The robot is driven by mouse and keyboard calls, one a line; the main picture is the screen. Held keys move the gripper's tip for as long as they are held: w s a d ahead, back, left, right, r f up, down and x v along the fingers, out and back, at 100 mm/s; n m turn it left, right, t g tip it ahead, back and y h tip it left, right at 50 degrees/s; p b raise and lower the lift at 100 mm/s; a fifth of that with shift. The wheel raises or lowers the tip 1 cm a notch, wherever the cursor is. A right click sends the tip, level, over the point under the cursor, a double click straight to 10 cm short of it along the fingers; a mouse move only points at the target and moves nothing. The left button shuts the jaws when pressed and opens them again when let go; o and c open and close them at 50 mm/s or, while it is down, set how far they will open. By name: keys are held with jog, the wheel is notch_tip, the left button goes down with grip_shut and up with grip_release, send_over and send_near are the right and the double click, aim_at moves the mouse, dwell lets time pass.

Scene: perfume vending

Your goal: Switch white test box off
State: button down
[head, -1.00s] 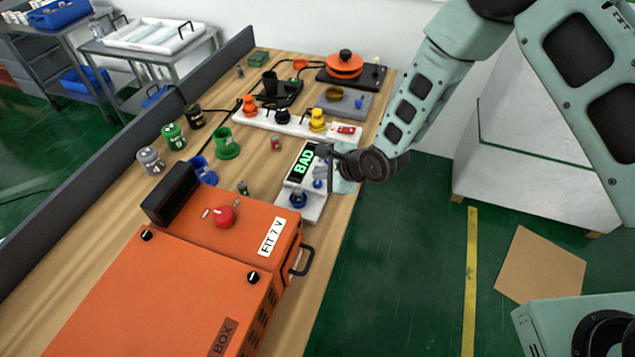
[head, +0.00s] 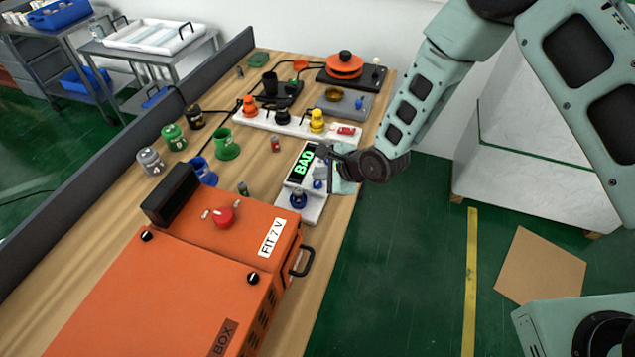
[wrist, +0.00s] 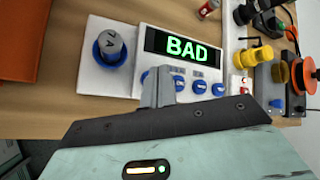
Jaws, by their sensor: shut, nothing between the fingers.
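The white test box (head: 312,206) stands near the right edge of the wooden table. Its black display (wrist: 184,46) reads BAD in lit green letters. A row of small blue knobs (wrist: 199,86) runs below the display in the wrist view. A blue socket (wrist: 110,49) on the box's left part holds a grey-capped item marked A. My gripper (wrist: 158,74) is shut and empty, with its fingertips at the left end of the knob row, partly hiding the leftmost knob. I cannot tell whether they touch it. In the head view my gripper (head: 326,160) is over the box's right side.
An orange box (head: 160,290) with a red button (head: 223,216) fills the near table. Open green floor lies to the right.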

aim_at(322, 186)
jog(key=shift+f, duration=0.1)
dwell(0.6)
jog(key=shift+f+b, duration=0.3)
jog(key=shift+b, duration=0.1)
jog(key=shift+f+b, duration=0.4)
jog(key=shift+f, duration=0.05)
dwell(0.5)
jog(key=shift+r, duration=0.1)
jog(key=shift+r+p, duration=0.55)
jog(key=shift+r, duration=0.2)
jog(key=shift+r+p, duration=1.6)
jog(key=shift+r, duration=0.85)
